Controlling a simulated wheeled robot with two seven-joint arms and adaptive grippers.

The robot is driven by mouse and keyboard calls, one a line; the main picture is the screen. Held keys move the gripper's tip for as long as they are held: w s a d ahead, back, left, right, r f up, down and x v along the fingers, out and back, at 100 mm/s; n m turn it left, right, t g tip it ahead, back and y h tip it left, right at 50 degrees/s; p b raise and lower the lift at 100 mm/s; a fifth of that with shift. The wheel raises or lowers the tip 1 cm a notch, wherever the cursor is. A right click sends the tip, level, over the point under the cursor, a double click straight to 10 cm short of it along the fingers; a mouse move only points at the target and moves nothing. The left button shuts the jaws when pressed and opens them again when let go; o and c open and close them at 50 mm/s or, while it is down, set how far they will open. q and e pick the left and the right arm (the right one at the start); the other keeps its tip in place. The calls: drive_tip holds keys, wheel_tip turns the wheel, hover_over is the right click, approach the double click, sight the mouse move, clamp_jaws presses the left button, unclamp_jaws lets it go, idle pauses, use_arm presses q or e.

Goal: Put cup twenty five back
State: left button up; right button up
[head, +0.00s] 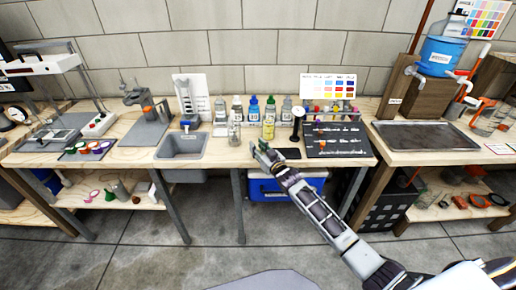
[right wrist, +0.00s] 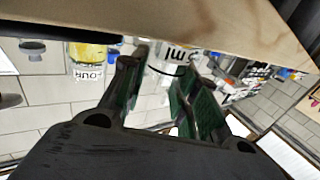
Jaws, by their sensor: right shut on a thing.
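My right gripper (head: 264,153) is at the front edge of the workbench, just in front of a yellow-filled bottle (head: 268,129). In the right wrist view its fingers (right wrist: 160,75) are closed on a clear cup (right wrist: 176,55) with upside-down dark print, of which "ml" shows. I cannot read its number for sure. In the head view the held cup is too small and covered to make out. The yellow bottle also shows in the right wrist view (right wrist: 88,58). My left gripper is not in view.
A grey sink (head: 182,147) is left of my gripper. Several bottles (head: 253,108) line the back. A black mat (head: 337,140) with small tools lies to the right, before a colour chart (head: 328,87). A dark tray (head: 425,135) is on the right bench. A blue box (head: 265,188) stands below.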

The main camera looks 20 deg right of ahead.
drive_tip(key=shift+f, duration=0.1)
drive_tip(key=o, duration=1)
drive_tip(key=shift+s, duration=0.1)
